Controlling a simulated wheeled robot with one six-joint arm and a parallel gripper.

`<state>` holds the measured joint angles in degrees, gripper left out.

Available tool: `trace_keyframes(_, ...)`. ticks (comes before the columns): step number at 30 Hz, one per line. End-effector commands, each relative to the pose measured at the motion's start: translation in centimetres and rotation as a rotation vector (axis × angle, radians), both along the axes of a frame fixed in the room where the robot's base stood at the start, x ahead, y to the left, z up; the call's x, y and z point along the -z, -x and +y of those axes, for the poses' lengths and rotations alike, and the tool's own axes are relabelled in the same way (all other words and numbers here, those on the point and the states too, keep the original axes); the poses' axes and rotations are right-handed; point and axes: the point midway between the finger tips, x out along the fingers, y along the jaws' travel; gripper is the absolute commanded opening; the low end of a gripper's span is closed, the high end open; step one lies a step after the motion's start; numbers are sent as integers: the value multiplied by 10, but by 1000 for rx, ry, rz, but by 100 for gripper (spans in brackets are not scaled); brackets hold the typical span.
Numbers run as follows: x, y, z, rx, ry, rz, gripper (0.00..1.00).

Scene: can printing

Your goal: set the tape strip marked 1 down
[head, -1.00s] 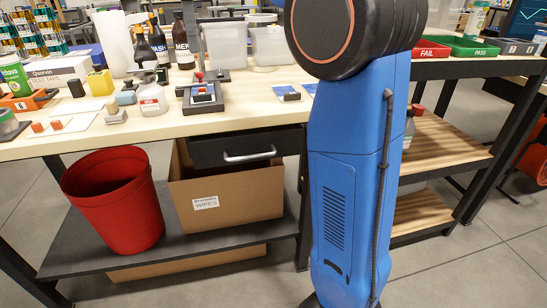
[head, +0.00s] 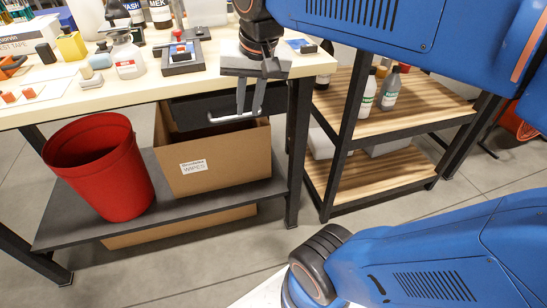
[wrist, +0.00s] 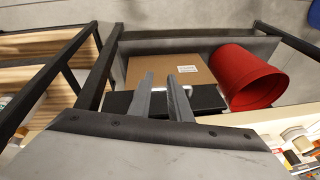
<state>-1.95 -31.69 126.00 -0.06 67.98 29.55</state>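My gripper (head: 248,112) points down in front of the workbench's front edge, by the dark drawer (head: 205,103). In the wrist view its two grey fingers (wrist: 163,82) stand apart with a gap between them, and I see nothing held there. The gripper is open. I cannot make out a tape strip marked 1 in either view. Small red-tabbed pieces (head: 30,93) lie on a pale sheet at the left of the bench, too small to read.
A red bin (head: 100,170) and a cardboard box (head: 215,160) stand on the shelf below. The workbench (head: 140,91) carries bottles and a black fixture (head: 182,60). A wooden shelf unit (head: 400,120) with bottles stands at the right.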

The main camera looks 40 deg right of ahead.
Motion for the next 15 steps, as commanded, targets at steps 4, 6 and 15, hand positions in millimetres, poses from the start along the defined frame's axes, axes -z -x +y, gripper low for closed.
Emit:
trace_keyframes(4,50,40,-5,-191,70,-48,18)
trace_keyframes(6,71,55,-7,-273,103,-67,18)
trace_keyframes(15,117,83,-10,-448,179,-105,18)
